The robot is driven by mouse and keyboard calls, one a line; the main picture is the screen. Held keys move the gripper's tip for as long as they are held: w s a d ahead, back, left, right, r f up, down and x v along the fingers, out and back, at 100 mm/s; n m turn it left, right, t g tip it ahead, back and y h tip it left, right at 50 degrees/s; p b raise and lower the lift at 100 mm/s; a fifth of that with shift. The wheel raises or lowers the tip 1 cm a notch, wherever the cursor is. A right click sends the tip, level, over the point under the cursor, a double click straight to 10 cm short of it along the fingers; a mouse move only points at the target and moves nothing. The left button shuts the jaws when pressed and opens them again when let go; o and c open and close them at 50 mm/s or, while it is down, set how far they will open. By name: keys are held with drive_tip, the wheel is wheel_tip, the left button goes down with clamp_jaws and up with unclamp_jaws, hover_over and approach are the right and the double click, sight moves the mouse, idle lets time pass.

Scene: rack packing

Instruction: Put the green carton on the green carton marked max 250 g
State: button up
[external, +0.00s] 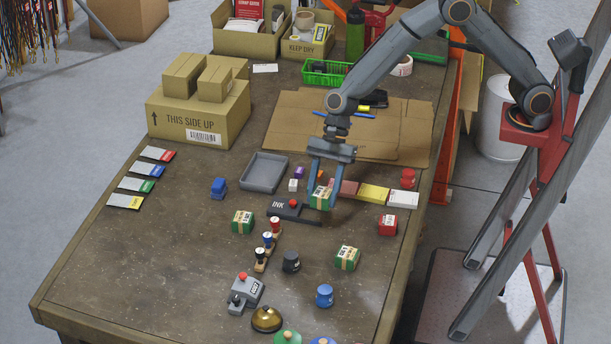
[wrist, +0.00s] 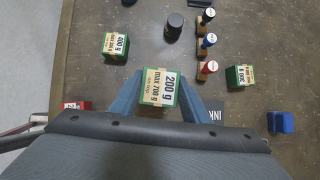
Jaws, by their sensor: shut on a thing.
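My gripper (external: 322,190) is shut on a green carton (external: 320,198) with a cream label. In the wrist view the held carton (wrist: 158,88) reads 200 g, max 700 g, and sits between the fingertips. It appears to be a little above the table, by the ink pad. A second green carton (external: 346,258) stands front right of the gripper; in the wrist view (wrist: 116,45) it reads 400 g, with a smaller max line I cannot read surely. A third green carton (external: 242,222) stands to the left; its label in the wrist view (wrist: 240,76) is too small to read.
Stamps (external: 267,240), a black pot (external: 291,262) and a blue pot (external: 324,295) stand in front. A red carton (external: 387,224) is at the right. A grey tray (external: 251,184) lies behind left.

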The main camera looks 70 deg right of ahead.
drive_tip(key=w+a+m+t+b, duration=0.2)
drive_tip(key=w+a+m, duration=0.1)
drive_tip(key=w, duration=0.7)
wheel_tip(320, 180, up, 4)
drive_tip(key=m+t+h+b, duration=0.2)
drive_tip(key=m, duration=0.3)
hover_over(234, 219)
drive_tip(key=s+d, duration=0.2)
drive_tip(key=f+p, duration=0.1)
drive_tip(key=f, duration=0.4)
drive_tip(key=f+p, duration=0.1)
drive_tip(key=f, duration=0.4)
drive_tip(key=shift+a, duration=0.2)
drive_tip(key=shift+f, duration=0.1)
drive_tip(key=o, duration=1.2)
drive_tip(key=shift+s+d+r, duration=0.1)
drive_tip(key=shift+d+r, duration=0.05)
drive_tip(key=shift+r, duration=0.3)
drive_tip(key=b+v, duration=0.1)
drive_tip(key=v, duration=1)
drive_tip(key=shift+s+r, duration=0.1)
